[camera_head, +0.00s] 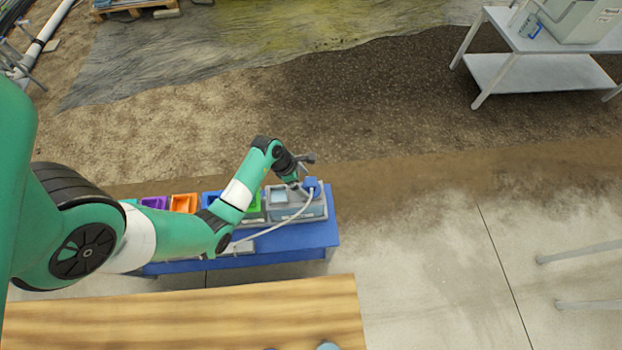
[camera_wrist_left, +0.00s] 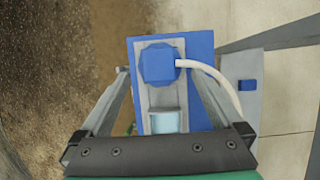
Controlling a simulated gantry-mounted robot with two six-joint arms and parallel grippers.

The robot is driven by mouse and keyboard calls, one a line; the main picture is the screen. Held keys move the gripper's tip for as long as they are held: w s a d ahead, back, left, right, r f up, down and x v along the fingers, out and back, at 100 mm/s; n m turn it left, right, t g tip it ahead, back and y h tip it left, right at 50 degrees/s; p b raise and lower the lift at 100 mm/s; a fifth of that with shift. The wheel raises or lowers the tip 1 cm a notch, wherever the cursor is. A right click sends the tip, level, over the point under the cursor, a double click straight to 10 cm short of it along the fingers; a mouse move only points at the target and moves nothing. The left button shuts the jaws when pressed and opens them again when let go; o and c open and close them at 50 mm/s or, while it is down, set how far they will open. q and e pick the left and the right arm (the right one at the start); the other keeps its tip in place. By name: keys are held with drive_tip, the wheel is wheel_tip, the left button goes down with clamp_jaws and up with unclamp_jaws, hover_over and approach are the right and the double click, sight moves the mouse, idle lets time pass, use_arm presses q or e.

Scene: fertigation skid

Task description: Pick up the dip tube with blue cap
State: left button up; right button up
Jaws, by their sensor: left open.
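The dip tube's blue cap (camera_head: 312,186) sits at the right end of a grey bin (camera_head: 290,214) on the blue bench. A pale hose (camera_head: 297,214) runs from it and curves down to the left. In the left wrist view the blue cap (camera_wrist_left: 157,64) lies between the spread fingers, with the hose (camera_wrist_left: 205,72) leaving its right side. Any tube below the cap is hidden. My left gripper (camera_head: 307,171) is open and empty, over the bin near the cap. Its fingers also show in the wrist view (camera_wrist_left: 156,68). No contact with the cap is visible. My right gripper is not seen.
Purple (camera_head: 155,202), orange (camera_head: 184,203) and green bins stand in a row on the blue bench (camera_head: 290,241), left of the grey bin. A wooden tabletop (camera_head: 180,315) is in front. A grey table (camera_head: 545,45) with a pale container (camera_head: 585,20) stands far right.

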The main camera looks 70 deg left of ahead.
use_arm(q)
drive_tip(key=b+x, duration=0.3)
drive_tip(key=x, duration=0.2)
drive_tip(key=shift+w+d, duration=0.1)
drive_tip(key=shift+w, duration=0.1)
drive_tip(key=c, duration=1.2)
drive_tip(key=shift+o, duration=0.2)
wheel_tip(320, 180, up, 10)
drive_tip(key=p, duration=0.5)
drive_tip(key=shift+r, duration=0.15)
